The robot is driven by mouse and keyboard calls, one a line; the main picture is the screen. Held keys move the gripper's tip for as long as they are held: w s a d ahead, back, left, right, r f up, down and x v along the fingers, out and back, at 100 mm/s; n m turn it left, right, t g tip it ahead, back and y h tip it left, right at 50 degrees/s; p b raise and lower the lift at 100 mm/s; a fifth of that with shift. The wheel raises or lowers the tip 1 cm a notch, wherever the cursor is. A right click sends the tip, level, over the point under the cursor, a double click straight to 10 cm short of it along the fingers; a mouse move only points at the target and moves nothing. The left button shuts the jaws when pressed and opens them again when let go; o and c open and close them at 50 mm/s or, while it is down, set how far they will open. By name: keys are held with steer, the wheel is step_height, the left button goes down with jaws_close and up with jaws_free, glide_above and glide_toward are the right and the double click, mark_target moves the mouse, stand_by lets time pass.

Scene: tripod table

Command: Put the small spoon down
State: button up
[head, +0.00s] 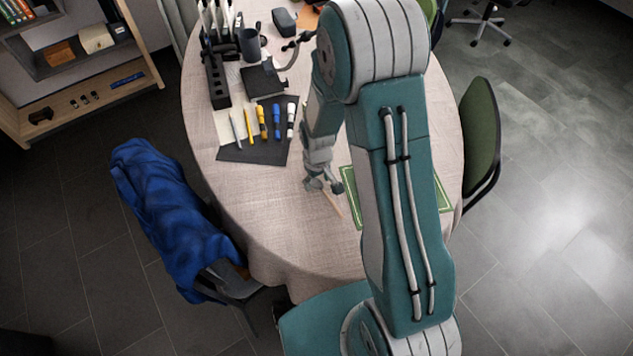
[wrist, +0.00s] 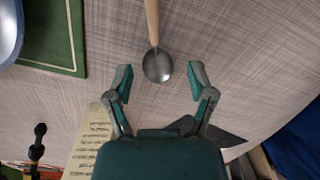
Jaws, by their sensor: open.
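The small spoon (wrist: 157,65) has a metal bowl and a light wooden handle. In the wrist view it lies on the beige tablecloth (wrist: 225,30), its bowl just beyond and between my fingertips and its handle running to the top edge. My gripper (wrist: 159,80) is open, with a finger on either side and nothing between them. In the head view my gripper (head: 322,184) is low over the table, and a bit of the wooden spoon handle (head: 332,203) shows beside it. The spoon's bowl is hidden there.
A green mat (head: 349,190) lies to the right, partly behind my arm. A dark mat with pens (head: 262,150) and a desk organizer (head: 217,80) stand at the left. A chair with a blue cloth (head: 172,215) is at the left edge. The near tablecloth is clear.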

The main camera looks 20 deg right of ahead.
steer(key=s+r+m+t, duration=0.1)
steer(key=s+r, duration=0.2)
steer(key=r, duration=0.9)
steer(key=s+r+t, duration=0.1)
steer(key=s+r, duration=0.2)
steer(key=r, duration=0.9)
steer(key=s+d+r+m+t, duration=0.1)
steer(key=s+r+m+t, duration=0.1)
steer(key=s+r, duration=0.7)
steer(key=s+t, duration=0.1)
steer(key=s, duration=0.2)
steer(key=shift+s+d+m+t, duration=0.15)
steer(key=shift+s+m+t, duration=0.05)
steer(key=shift+m+t, duration=0.1)
